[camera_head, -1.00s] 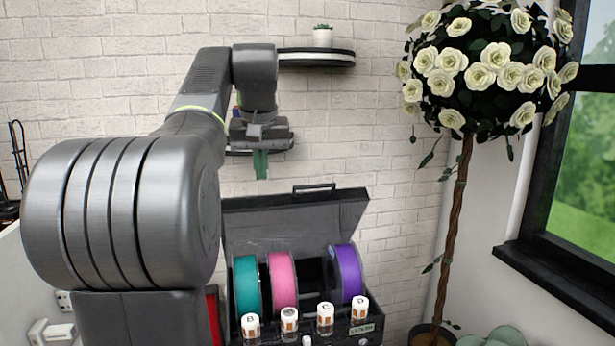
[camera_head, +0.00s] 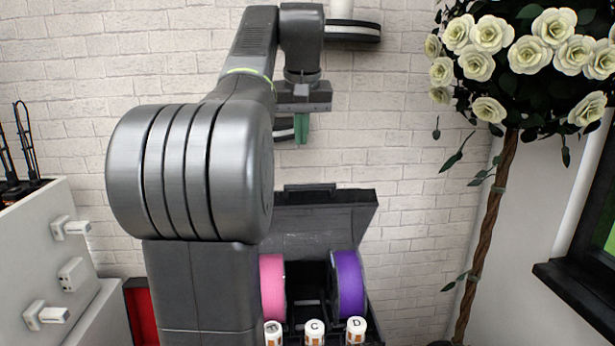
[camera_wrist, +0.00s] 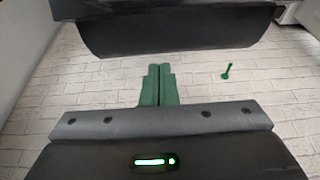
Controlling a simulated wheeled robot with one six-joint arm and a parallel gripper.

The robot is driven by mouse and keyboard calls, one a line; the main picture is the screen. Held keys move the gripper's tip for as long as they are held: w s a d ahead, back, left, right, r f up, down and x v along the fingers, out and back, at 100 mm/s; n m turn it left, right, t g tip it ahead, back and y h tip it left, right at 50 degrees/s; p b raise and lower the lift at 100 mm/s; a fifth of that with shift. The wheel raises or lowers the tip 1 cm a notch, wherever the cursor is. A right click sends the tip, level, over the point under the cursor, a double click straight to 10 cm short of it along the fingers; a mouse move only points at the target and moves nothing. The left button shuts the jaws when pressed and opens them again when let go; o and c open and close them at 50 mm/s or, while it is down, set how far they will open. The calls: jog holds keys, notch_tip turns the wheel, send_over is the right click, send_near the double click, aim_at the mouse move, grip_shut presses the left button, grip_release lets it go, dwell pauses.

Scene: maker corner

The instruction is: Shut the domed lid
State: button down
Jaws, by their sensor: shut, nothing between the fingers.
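A black case (camera_head: 375,330) stands low against the wall, partly hidden behind my arm. Its dark lid (camera_head: 345,220) stands open at the back, tilted up, with a handle (camera_head: 310,187) on its top edge. My gripper (camera_head: 302,138) points down above the lid, in front of the brick wall; its green fingers are shut together and hold nothing. The closed fingers also show in the wrist view (camera_wrist: 158,68). A dark panel fills the top of the wrist view; I cannot tell whether it is the lid.
A pink spool (camera_head: 273,287) and a purple spool (camera_head: 348,285) stand in the case, behind lettered white-capped jars (camera_head: 315,332). A rose tree (camera_head: 490,200) stands right; a white drawer cabinet (camera_head: 65,265) stands left.

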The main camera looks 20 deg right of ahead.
send_over(303, 193)
jog(key=w+d, duration=0.1)
jog(key=w, duration=0.3)
notch_tip(303, 193, down, 7)
jog(key=shift+s+a+f, duration=0.25)
jog(key=shift+s+f, duration=0.7)
jog(key=shift+f, duration=0.1)
jog(key=shift+s+a+f, duration=0.1)
jog(key=shift+s+f, duration=0.35)
jog(key=shift+s, duration=0.05)
